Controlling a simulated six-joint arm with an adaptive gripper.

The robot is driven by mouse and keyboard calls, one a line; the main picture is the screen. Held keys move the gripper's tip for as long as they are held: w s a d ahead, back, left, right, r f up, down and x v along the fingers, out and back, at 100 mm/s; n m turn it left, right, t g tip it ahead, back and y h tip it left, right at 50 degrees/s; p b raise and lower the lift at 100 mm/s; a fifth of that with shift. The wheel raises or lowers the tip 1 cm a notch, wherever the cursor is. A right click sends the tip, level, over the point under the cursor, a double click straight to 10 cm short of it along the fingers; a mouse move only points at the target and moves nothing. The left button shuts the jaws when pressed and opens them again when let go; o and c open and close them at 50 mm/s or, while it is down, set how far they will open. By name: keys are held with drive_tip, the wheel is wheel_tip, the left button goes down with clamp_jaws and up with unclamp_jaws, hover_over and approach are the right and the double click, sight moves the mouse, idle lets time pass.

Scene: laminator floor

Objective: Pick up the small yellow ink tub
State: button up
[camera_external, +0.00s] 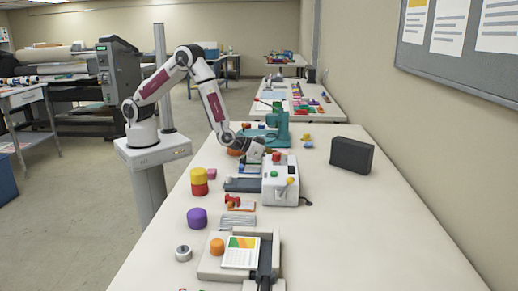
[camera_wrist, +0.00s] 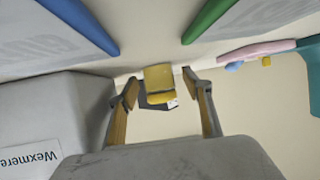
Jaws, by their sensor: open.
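A small yellow tub (camera_wrist: 158,76) shows in the wrist view, between and slightly beyond the fingertips of my gripper (camera_wrist: 160,90). Gaps show between the tub and both fingers. A dark piece with a pale patch shows just below the tub in that picture; I cannot tell what it is. In the external view my gripper (camera_external: 257,150) is low over the table, beside the white machine (camera_external: 281,186). The small yellow tub cannot be made out clearly there. A larger yellow tub (camera_external: 198,174) sits on a red one to the left.
The white machine has coloured knobs and stands near my gripper. A teal press (camera_external: 279,122) is behind it, and a black box (camera_external: 352,155) is to the right. A purple tub (camera_external: 197,217) is nearer the camera.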

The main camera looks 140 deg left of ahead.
drive_tip(key=c, duration=1.2)
drive_tip(key=shift+c, duration=0.2)
drive_tip(key=shift+r, duration=0.2)
drive_tip(key=shift+r, duration=4.85)
